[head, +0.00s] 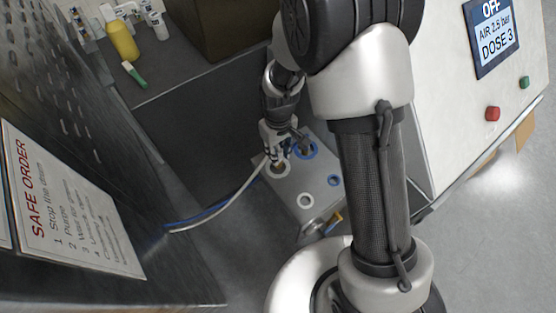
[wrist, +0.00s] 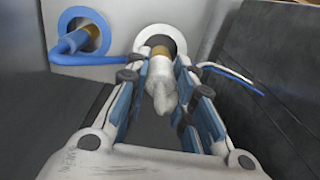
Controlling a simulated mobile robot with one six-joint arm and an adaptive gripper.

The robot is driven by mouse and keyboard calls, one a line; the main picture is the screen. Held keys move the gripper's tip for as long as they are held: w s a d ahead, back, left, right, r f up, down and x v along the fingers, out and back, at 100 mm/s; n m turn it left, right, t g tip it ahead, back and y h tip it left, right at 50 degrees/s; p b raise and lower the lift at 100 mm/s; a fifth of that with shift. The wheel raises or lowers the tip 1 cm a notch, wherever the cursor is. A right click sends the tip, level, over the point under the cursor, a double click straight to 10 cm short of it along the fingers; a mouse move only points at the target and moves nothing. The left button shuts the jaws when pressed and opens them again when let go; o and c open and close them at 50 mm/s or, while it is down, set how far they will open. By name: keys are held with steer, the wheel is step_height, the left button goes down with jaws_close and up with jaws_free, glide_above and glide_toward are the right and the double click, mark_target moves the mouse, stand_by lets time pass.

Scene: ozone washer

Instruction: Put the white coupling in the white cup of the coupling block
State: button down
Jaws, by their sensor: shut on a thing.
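My gripper (wrist: 163,75) is shut on the white coupling (wrist: 162,88). Its brass end points at the dark opening of the white-ringed cup (wrist: 172,33) in the wrist view. The brass end overlaps that opening; I cannot tell how deep it sits. In the head view my gripper (head: 274,143) is at the white cup (head: 284,174) of the grey coupling block (head: 318,168), and mostly hides the coupling. A white hose (head: 222,211) runs from it to the left.
Beside it, a blue-ringed cup (wrist: 68,22) has a blue coupling (wrist: 88,40) with a blue hose. Smaller white (head: 305,201) and blue (head: 334,181) rings lie on the block's near part. A perforated panel (head: 75,75) stands left and a control panel (head: 450,95) right.

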steer(key=shift+f+b, duration=0.5)
steer(key=shift+f, duration=1.8)
steer(key=shift+f, duration=0.15)
steer(key=c, duration=1.4)
jaws_free()
steer(key=shift+o, duration=0.2)
step_height(320, 180, up, 13)
steer(key=p, duration=0.3)
steer(key=shift+f, duration=0.2)
